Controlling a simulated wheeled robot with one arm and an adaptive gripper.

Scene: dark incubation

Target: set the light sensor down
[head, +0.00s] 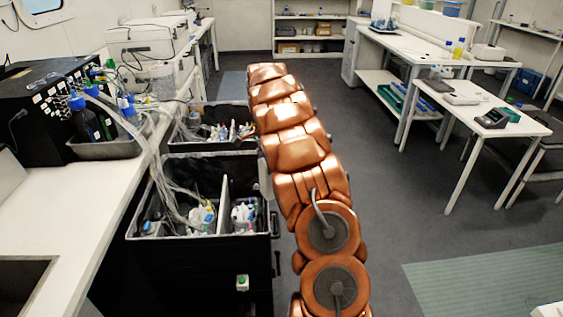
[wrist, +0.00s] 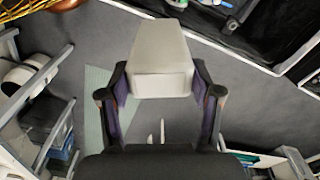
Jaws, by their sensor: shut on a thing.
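In the wrist view my gripper (wrist: 160,82) is shut on a pale grey, block-shaped thing, which I take to be the light sensor (wrist: 162,62). A dark finger lies along each side of it. It is held in the air, with grey floor showing beyond it. No surface is seen touching it. In the head view my copper arm reaches forward up the middle, and neither my gripper nor the sensor can be made out there.
Open black bins (head: 270,215) with bottles and tubing stand left of my arm, beside a white bench (head: 75,210). A white table (head: 535,127) at right carries a dark device (head: 492,118) and has bare top. Floor (head: 390,220) between is clear, with a green mat (head: 490,280).

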